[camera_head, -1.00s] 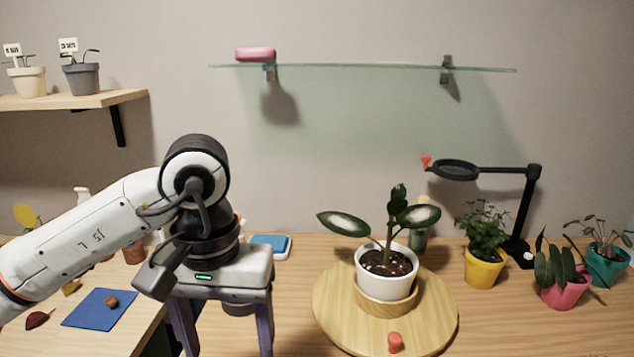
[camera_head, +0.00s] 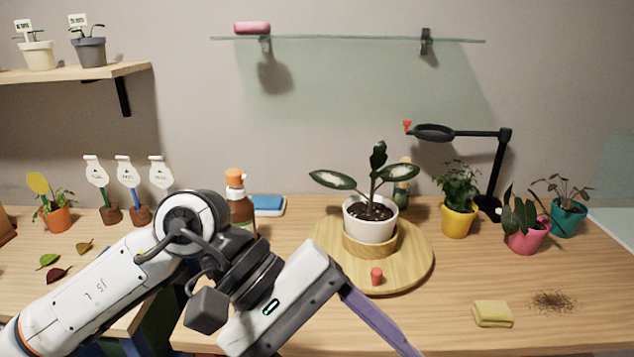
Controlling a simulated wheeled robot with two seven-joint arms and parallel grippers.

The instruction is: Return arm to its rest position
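My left arm (camera_head: 90,290) comes in from the lower left and reaches across the front of the table. My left gripper (camera_head: 378,318) is tilted, pointing down to the lower right. One purple finger shows at the outer end of the palm, spread wide; the other finger and the tips are cut off by the frame's bottom. Nothing shows held by it. The gripper is in front of the round wooden turntable (camera_head: 418,262), which bears a white pot (camera_head: 370,225) with a leafy plant and a red knob (camera_head: 377,276). My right gripper is not in view.
White plant tags (camera_head: 127,172) stand at the left. A yellow sponge (camera_head: 492,313) and spilled soil (camera_head: 553,301) lie at the right front. A black magnifier lamp (camera_head: 500,165) and potted plants (camera_head: 459,218) stand behind.

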